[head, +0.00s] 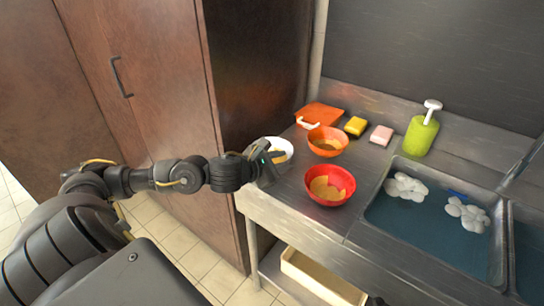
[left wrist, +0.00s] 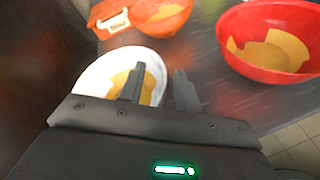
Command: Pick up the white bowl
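The white bowl (head: 283,146) stands at the left end of the steel counter, partly hidden behind my left gripper (head: 268,167). In the left wrist view the white bowl (left wrist: 93,75) has yellow-brown pieces inside. My left gripper (left wrist: 158,88) is open there, with a visible gap between its fingers. One finger is over the bowl's inside and the other is outside its right rim, so the rim shows between them. I cannot tell whether either finger touches the bowl. My right gripper is not in view.
A red bowl (head: 330,198) and an orange bowl (head: 327,153) stand close by on the counter. Behind are an orange board (head: 319,113), a yellow sponge (head: 355,126), a pink sponge (head: 381,135) and a green dispenser (head: 421,136). A sink (head: 400,232) is at right, a wooden cabinet (head: 255,70) at left.

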